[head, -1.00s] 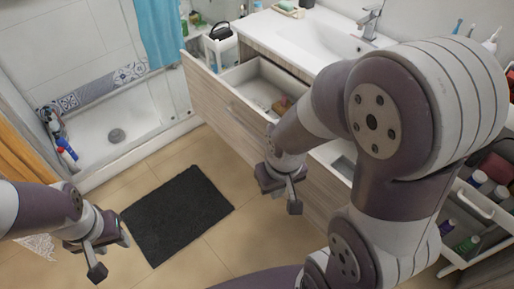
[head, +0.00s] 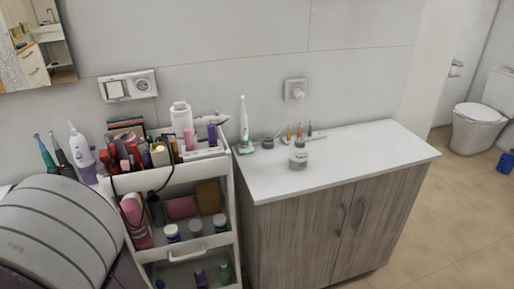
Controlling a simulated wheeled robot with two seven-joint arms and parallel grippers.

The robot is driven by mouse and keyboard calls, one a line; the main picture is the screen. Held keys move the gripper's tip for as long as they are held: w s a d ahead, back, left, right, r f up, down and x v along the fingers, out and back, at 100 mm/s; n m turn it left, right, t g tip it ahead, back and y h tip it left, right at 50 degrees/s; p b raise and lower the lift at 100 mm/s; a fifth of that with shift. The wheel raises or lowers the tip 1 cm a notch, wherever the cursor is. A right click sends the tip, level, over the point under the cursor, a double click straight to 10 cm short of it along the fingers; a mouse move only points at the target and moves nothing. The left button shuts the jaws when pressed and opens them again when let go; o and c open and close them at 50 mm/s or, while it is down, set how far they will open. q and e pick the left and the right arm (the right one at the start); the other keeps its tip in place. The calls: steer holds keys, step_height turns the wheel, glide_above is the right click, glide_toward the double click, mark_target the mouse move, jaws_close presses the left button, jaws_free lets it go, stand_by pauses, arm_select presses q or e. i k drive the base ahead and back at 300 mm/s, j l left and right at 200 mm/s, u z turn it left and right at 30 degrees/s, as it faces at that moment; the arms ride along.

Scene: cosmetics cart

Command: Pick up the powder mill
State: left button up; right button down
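I cannot tell for certain which thing is the powder mill. The white cosmetics cart (head: 236,212) stands left of the cabinet. Its top tier holds a white bottle (head: 182,125), a purple bottle (head: 212,134) and several crowded cosmetics. Its middle tier holds a pink bottle (head: 135,220), a brown box (head: 208,197) and several small jars. Neither of my grippers is in view; part of my own arm covers the lower left.
The wooden cabinet (head: 335,225) has a clear white top at right. An electric toothbrush (head: 244,125) and a small tray of coloured brush heads (head: 300,136) stand near the wall. A toilet (head: 475,125) is at far right.

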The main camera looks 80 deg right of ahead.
mark_target(298, 158)
steer(key=z, duration=3.25)
steer(key=i+l+u, duration=0.1)
steer(key=i+l, duration=0.3)
